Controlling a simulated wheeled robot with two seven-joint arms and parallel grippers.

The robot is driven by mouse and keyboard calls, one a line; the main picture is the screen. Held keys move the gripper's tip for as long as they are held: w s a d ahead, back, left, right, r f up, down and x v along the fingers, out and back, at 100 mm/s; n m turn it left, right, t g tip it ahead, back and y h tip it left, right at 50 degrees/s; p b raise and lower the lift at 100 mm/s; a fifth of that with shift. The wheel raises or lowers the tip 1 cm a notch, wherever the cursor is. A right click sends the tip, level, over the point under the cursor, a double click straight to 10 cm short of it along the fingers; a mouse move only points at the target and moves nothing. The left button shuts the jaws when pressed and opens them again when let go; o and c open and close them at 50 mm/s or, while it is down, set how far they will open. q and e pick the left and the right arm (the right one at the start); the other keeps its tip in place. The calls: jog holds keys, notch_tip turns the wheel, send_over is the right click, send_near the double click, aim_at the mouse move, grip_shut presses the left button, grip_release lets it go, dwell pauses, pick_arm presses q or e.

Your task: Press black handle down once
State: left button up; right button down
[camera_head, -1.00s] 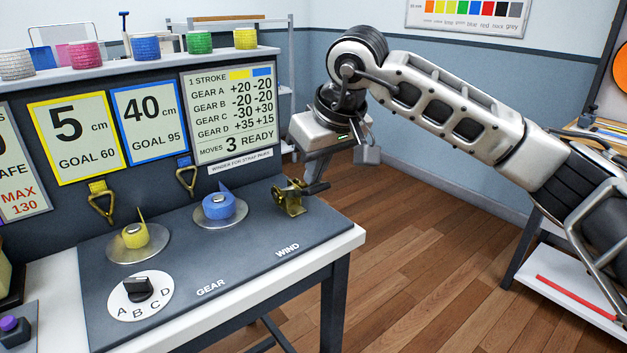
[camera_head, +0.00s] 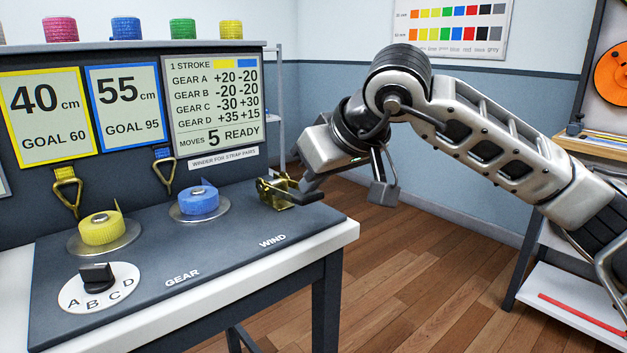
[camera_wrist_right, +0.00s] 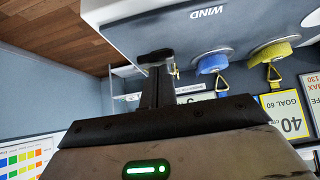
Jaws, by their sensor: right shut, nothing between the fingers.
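The black handle (camera_head: 308,194) sticks out to the right from the brass winder (camera_head: 275,192) at the right end of the grey bench panel. It lies about level. My right gripper (camera_head: 303,186) is shut and empty, coming down from above with its fingertips at or very close to the handle. Contact cannot be told. In the right wrist view the black handle (camera_wrist_right: 156,56) shows just beyond the tips of the shut fingers (camera_wrist_right: 158,85). My left gripper is not in view.
A yellow strap roll (camera_head: 101,228) and a blue strap roll (camera_head: 198,202) sit on the panel. A gear dial (camera_head: 98,287) is at front left. Displays read 40 cm, 55 cm and MOVES 5 READY (camera_head: 216,105). Open floor lies right of the bench.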

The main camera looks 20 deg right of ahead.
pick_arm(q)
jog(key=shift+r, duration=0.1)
pick_arm(e)
jog(key=shift+s+f, duration=0.1)
jog(key=shift+f, duration=0.05)
